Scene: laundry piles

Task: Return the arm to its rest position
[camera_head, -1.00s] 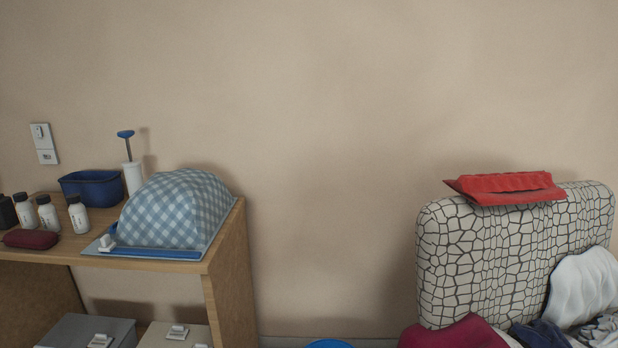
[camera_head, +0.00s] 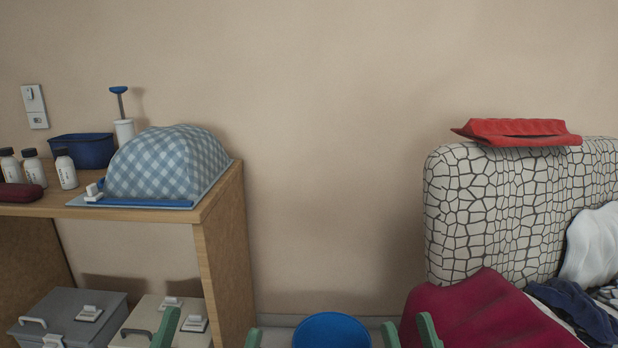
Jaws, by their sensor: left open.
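My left gripper (camera_head: 209,332) shows at the bottom edge, left of centre. Its two green fingertips are wide apart with nothing seen between them. Behind it are the storage boxes under the wooden shelf. My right gripper (camera_head: 410,331) shows at the bottom edge, right of centre. Its green fingertips stand apart, closer together than the left pair. Behind it is a dark red cloth (camera_head: 484,312); I see nothing held. The rest of both arms is below the view.
A wooden shelf (camera_head: 228,230) at left bears a checked cover (camera_head: 170,165), bottles and a blue basket (camera_head: 82,150). A blue round object (camera_head: 331,331) sits between the grippers. A patterned chair back (camera_head: 500,205) with red cloth (camera_head: 517,131) and laundry is at right.

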